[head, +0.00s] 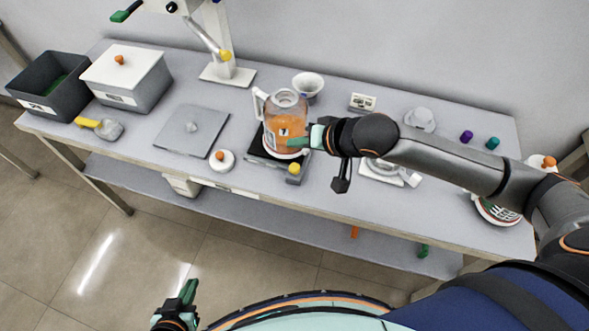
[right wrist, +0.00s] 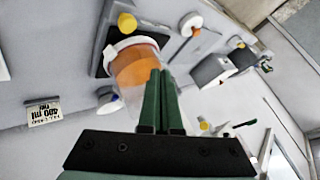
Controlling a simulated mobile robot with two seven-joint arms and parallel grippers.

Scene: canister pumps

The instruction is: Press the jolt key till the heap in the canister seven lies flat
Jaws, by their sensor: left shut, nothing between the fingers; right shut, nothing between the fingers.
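The canister seven (head: 284,122) is a clear jug with a white handle, orange contents and a "7" label. It stands upright on a black base (head: 257,150); whether its heap is flat I cannot tell. A yellow knob on a small grey block, probably the jolt key (head: 294,170), sits at the base's near right corner. My right gripper (head: 303,141) is shut and empty, in front of the canister's right side in the head view; contact is unclear. In the right wrist view its fingers (right wrist: 160,95) overlap the canister (right wrist: 135,70). My left gripper (head: 188,290) is shut, off the table's front.
A white disc with an orange button (head: 222,160) lies left of the base. A grey plate (head: 193,130), a lidded box (head: 128,80) and a dark bin (head: 50,88) stand further left. A white bowl (head: 308,84) and a volume card (head: 362,102) are behind. My right arm crosses the table's right half.

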